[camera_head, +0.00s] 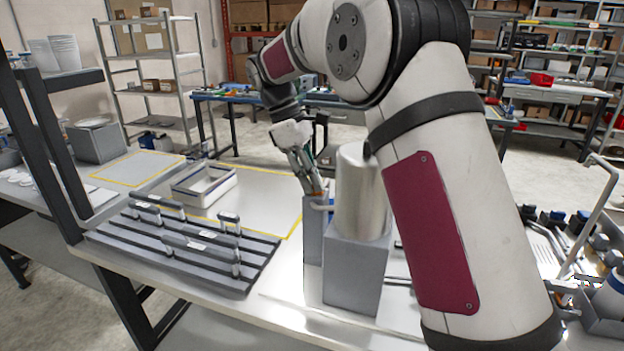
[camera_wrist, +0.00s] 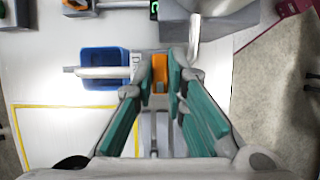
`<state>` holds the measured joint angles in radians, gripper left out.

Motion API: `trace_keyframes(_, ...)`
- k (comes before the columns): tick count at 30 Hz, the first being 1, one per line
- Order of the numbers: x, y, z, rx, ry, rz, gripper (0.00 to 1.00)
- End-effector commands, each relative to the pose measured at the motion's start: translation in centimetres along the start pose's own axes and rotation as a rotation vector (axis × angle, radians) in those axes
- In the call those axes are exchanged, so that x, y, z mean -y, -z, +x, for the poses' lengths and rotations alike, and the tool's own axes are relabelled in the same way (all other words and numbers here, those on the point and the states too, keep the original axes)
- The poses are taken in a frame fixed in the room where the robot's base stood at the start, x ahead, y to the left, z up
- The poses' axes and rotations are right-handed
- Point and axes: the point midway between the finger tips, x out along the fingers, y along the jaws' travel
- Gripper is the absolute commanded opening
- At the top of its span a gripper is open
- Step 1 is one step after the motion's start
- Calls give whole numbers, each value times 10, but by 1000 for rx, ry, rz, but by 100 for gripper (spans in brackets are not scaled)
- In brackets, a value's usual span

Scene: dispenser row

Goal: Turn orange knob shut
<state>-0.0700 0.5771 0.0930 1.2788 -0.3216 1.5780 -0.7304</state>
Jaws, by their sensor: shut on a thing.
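The orange knob (camera_wrist: 159,74) shows in the wrist view between the fingertips of my gripper (camera_wrist: 160,85). The two green-padded fingers are closed against its sides. In the head view my gripper (camera_head: 310,178) points down beside a tall silver cylinder (camera_head: 358,190) on a grey block (camera_head: 355,265). The knob itself is hard to make out in the head view, where my fingers and the dispenser cover it. A pale spout or bar (camera_wrist: 103,72) reaches left from near the knob, above a blue container (camera_wrist: 101,57).
A grey slotted rack (camera_head: 185,240) with upright handles lies at the left of the table. A white tray (camera_head: 204,184) sits behind it within a yellow outline. Another orange part (camera_wrist: 76,5) shows at the wrist view's top edge. The yellow-outlined area (camera_wrist: 60,140) is clear.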

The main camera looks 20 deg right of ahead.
Motion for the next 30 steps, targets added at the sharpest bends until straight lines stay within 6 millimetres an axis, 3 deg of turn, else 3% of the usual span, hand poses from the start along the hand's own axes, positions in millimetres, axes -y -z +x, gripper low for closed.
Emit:
trace_keyframes(10,0,0,0,-1,0,5,0)
trace_keyframes(11,0,0,0,-1,0,5,17)
trace_keyframes(13,0,0,0,-1,0,5,32)
trace_keyframes(23,0,0,-1,-1,0,4,32)
trace_keyframes(30,-1,1,-28,-3,-2,4,32)
